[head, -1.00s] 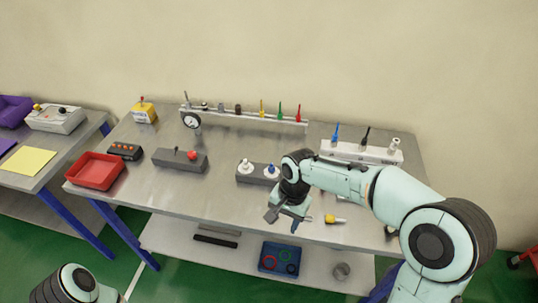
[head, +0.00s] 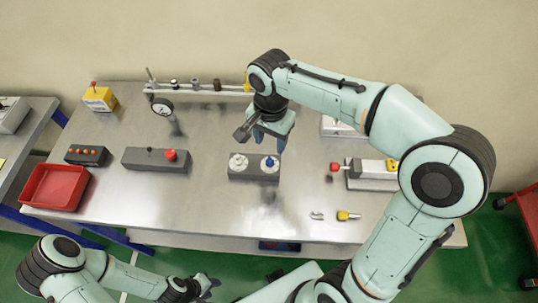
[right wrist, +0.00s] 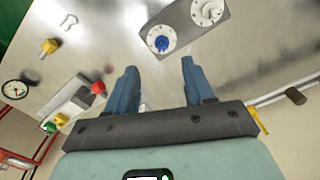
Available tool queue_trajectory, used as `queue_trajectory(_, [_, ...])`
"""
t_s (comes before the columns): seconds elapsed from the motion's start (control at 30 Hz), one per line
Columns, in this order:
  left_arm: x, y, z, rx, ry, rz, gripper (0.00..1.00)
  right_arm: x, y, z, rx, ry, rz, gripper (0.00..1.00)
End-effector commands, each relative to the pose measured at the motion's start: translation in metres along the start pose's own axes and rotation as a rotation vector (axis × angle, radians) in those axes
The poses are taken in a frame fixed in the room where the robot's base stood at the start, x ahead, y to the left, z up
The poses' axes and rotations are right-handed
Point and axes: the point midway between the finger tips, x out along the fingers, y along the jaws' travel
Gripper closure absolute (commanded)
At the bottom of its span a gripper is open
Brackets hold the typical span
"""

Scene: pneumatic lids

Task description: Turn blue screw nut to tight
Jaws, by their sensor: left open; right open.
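The blue screw nut (head: 270,162) sits on the right-hand white dial of a grey block (head: 254,178) on the metal table. A white nut (head: 238,161) sits on the block's left-hand dial. The right wrist view also shows the blue nut (right wrist: 161,43) and the white nut (right wrist: 208,11). My right gripper (head: 266,140) is above and behind the block, open and empty, with its fingers pointing down. In the right wrist view the blue nut appears beyond the gap between the blue fingertips (right wrist: 158,66), apart from them. My left gripper (head: 207,285) is open, low in front of the table.
A grey block with a red knob (head: 156,160), an orange-button box (head: 86,155) and a red tray (head: 54,187) stand to the left. A yellow-ended piece (head: 347,215) lies at front right. A rail (head: 200,88) runs along the back. The front middle of the table is clear.

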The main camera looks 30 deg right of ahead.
Motion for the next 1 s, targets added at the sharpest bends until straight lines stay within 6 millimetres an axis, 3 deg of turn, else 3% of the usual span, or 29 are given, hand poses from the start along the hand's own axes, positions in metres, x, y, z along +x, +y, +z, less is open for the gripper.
queue_trajectory(0.03, [0.004, -0.002, 0.002, -0.001, -0.003, -0.001, 0.57, 0.015, 0.001, 0.001, -0.001, -0.004, 0.006, 0.48])
queue_trajectory(0.2, [0.009, -0.005, 0.005, -0.002, -0.006, -0.002, 0.57, 0.051, 0.001, 0.000, 0.000, -0.003, 0.006, 0.48])
queue_trajectory(0.4, [0.012, -0.006, 0.006, -0.003, -0.008, -0.003, 0.57, 0.080, 0.001, 0.000, 0.000, -0.002, 0.003, 0.48])
queue_trajectory(0.6, [0.013, -0.007, 0.007, -0.003, -0.009, -0.003, 0.57, 0.092, 0.000, 0.000, 0.000, 0.000, 0.000, 0.48])
queue_trajectory(0.87, [0.013, -0.007, 0.007, -0.003, -0.009, -0.003, 0.57, 0.092, 0.000, 0.000, 0.000, 0.000, -0.001, 0.48])
queue_trajectory(1.0, [0.013, -0.007, 0.007, -0.003, -0.009, -0.003, 0.57, 0.092, 0.000, 0.000, 0.000, 0.000, -0.001, 0.90])
